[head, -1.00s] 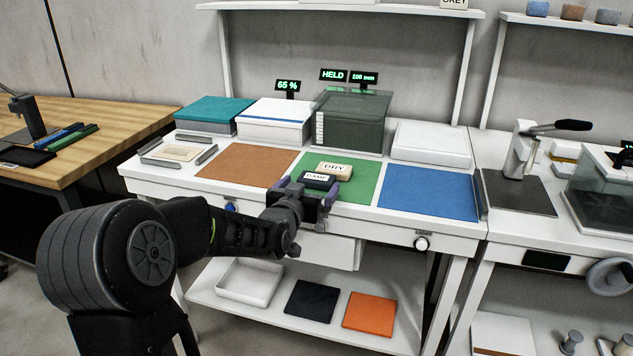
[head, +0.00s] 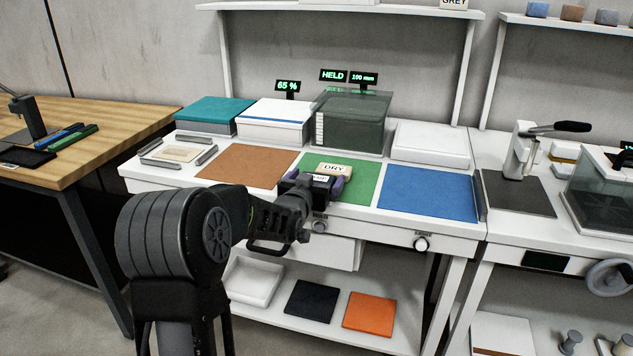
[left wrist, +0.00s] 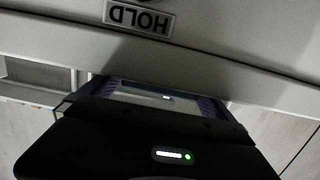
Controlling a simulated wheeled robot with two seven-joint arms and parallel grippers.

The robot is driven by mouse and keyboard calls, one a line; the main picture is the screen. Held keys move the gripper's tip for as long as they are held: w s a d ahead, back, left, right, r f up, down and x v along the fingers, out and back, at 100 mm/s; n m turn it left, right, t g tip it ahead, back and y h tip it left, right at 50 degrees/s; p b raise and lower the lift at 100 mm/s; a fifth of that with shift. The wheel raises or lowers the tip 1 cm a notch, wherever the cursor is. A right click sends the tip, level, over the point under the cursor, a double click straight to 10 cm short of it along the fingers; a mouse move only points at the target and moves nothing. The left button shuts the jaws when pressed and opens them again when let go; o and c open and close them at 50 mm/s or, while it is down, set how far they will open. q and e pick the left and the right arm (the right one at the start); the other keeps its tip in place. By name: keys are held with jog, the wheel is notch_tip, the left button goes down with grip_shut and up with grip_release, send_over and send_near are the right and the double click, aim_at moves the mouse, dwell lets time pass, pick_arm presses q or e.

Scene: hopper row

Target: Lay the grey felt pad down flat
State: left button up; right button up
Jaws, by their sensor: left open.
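I cannot pick out a grey felt pad for certain in either view. A dark square mat (head: 515,198) lies flat on the right bench, and a dark blue-black square pad (head: 311,301) lies flat on the lower shelf. My right gripper is not in view.
A cream DRY block (head: 334,169) stands behind the gripper. Brown (head: 247,166) and blue (head: 428,194) mats lie either side, their surfaces clear. A dark glass box (head: 351,122) stands behind. An orange pad (head: 369,314) and white tray (head: 254,281) occupy the lower shelf.

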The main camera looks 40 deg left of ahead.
aim_at(316, 178)
pick_arm(q)
jog(key=shift+c, duration=0.3)
jog(key=c, duration=1.3)
notch_tip(316, 178, up, 10)
jog(key=shift+p, duration=0.4)
jog(key=shift+c, duration=0.2)
